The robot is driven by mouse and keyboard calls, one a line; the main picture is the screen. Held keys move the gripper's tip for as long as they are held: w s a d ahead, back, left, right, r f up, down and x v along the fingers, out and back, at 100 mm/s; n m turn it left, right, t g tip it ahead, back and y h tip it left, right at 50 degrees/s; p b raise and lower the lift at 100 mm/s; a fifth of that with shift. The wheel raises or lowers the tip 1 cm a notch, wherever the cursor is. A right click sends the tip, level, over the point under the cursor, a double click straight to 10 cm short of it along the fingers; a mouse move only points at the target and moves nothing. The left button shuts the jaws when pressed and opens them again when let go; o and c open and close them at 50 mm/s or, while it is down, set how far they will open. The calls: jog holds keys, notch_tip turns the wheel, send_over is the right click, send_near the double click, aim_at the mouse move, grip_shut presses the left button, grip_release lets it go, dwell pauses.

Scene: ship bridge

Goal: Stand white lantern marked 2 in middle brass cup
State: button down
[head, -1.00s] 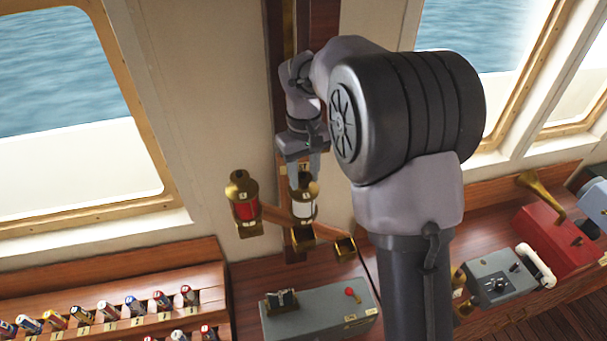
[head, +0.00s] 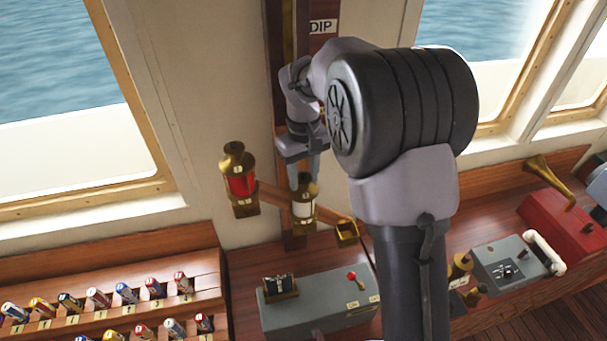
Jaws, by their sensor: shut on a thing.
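The white lantern (head: 303,209), with a brass top and a small mark too small to read, is upright at the middle brass cup (head: 302,226) on the wooden bar. Its base appears to be down in the cup, but I cannot tell if it is fully seated. My gripper (head: 304,184) points down from above, shut on the lantern's top. A red lantern (head: 240,184) stands in the left brass cup (head: 244,209). The right brass cup (head: 346,232) is empty.
A grey box with a red-knobbed lever (head: 351,276) stands below the cups. A wooden rack (head: 190,262) of several small coloured rolls is at lower left. A grey box (head: 508,268) and a red box (head: 562,225) stand at right. A dark wooden post is behind the cups.

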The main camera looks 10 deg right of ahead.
jog(key=c, duration=0.8)
grip_release()
notch_tip(320, 180, up, 18)
jog(key=p, duration=0.3)
jog(key=shift+f, duration=0.25)
jog(key=shift+f, duration=0.1)
